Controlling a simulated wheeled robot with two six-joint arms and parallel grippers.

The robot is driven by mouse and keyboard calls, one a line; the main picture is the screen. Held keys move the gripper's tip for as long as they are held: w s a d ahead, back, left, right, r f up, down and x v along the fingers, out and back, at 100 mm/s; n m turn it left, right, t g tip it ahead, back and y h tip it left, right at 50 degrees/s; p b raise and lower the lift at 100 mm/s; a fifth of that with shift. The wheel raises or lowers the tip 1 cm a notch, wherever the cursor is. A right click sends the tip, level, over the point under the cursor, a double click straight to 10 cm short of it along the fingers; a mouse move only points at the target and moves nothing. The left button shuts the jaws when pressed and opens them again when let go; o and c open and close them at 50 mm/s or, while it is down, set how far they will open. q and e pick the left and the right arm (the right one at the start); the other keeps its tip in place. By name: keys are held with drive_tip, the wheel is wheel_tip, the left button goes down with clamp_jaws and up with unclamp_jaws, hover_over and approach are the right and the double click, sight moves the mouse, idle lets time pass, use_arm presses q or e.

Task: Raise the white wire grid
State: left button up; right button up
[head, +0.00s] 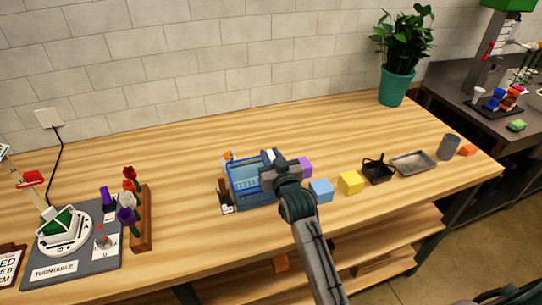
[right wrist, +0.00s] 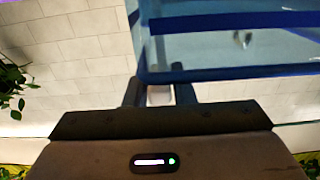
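A blue open-framed box (head: 250,190) stands on the wooden table near the middle. Pale thin lines show inside it, perhaps the white wire grid (head: 246,184), but too small to be sure. My right gripper (head: 268,158) is at the box's right side and covers part of it. In the right wrist view, blue bars of the box (right wrist: 225,22) are close above the fingers (right wrist: 158,94). The fingers are apart with a pale patch between them; I cannot tell whether it is held or background. My left gripper is not in view.
Purple, blue (head: 321,190) and yellow (head: 350,182) blocks, a black basket (head: 378,171) and a grey tray (head: 413,162) stand to the right. A turntable (head: 62,232) and a wooden flower rack (head: 141,228) are at the left.

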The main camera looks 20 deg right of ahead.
clamp_jaws()
drive_tip(key=shift+r, duration=0.15)
wheel_tip(320, 180, up, 8)
drive_tip(key=p, duration=0.6)
drive_tip(key=shift+o, duration=0.6)
unclamp_jaws()
drive_tip(key=shift+r, duration=0.1)
drive_tip(key=o, duration=0.4)
drive_tip(key=shift+c, duration=0.2)
